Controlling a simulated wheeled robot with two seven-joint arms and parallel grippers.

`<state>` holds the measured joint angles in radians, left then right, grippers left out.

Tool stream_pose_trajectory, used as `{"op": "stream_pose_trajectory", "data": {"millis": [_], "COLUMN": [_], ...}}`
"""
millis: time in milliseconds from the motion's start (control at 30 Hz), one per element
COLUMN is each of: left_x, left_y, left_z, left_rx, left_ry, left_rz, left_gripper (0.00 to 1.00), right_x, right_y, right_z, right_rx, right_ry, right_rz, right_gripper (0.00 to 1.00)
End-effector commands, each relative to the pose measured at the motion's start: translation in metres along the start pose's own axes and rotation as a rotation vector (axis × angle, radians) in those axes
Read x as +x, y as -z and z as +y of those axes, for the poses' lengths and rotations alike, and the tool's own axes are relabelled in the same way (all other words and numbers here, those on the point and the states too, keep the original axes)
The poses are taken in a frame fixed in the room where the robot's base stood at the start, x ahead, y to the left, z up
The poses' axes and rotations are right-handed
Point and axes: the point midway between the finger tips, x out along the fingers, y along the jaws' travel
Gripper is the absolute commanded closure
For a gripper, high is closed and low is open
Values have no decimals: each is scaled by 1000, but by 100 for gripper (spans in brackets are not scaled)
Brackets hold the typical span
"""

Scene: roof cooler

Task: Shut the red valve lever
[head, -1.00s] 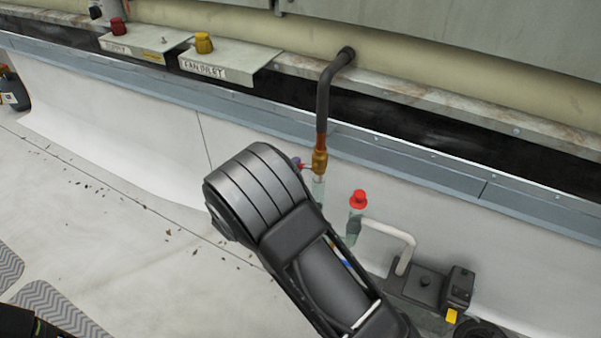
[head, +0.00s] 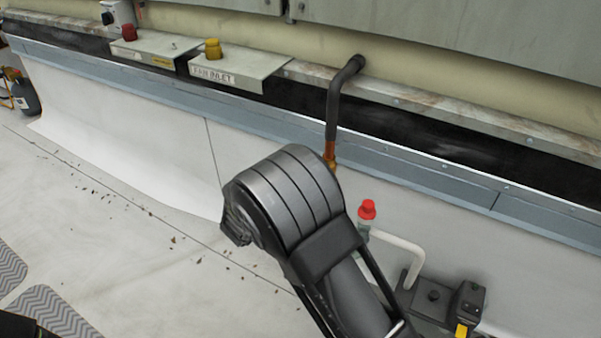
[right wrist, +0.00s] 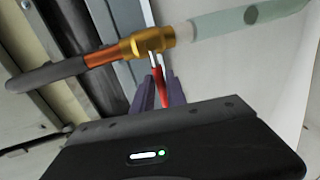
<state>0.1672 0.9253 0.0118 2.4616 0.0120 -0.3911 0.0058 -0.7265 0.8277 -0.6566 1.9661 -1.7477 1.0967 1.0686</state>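The red valve lever (right wrist: 160,83) shows in the right wrist view, below the brass valve (right wrist: 147,42) on a copper pipe. My right gripper (right wrist: 157,88) has its two dark purple fingers close together, one on each side of the lever. I cannot tell whether both fingers press on it. In the head view my right arm covers the lever and most of the valve; only a little brass (head: 332,164) shows above the arm. My left gripper is not in view.
A black-sleeved pipe (head: 332,103) rises to the wall. A red-capped fitting (head: 367,210) with a white pipe (head: 400,243) stands to the right of my arm, near a black pump (head: 434,296). Red (head: 129,32) and yellow (head: 212,48) knobs sit on ledges behind.

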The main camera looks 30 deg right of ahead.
Motion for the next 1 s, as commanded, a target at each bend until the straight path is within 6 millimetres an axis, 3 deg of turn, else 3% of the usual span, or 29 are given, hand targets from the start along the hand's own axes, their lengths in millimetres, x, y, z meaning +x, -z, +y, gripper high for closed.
{"op": "stream_pose_trajectory", "data": {"millis": [200,567,1000], "left_x": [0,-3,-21], "left_y": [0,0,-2], "left_z": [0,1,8], "left_rx": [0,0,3], "left_ry": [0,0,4], "left_rz": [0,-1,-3], "left_gripper": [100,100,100], "right_x": [0,-6,-70], "right_y": [0,1,1], "right_z": [0,1,2], "right_rx": [-1,-2,-2], "right_ry": [-1,-1,0], "right_rz": [0,1,2], "right_gripper": [65,65,65]}}
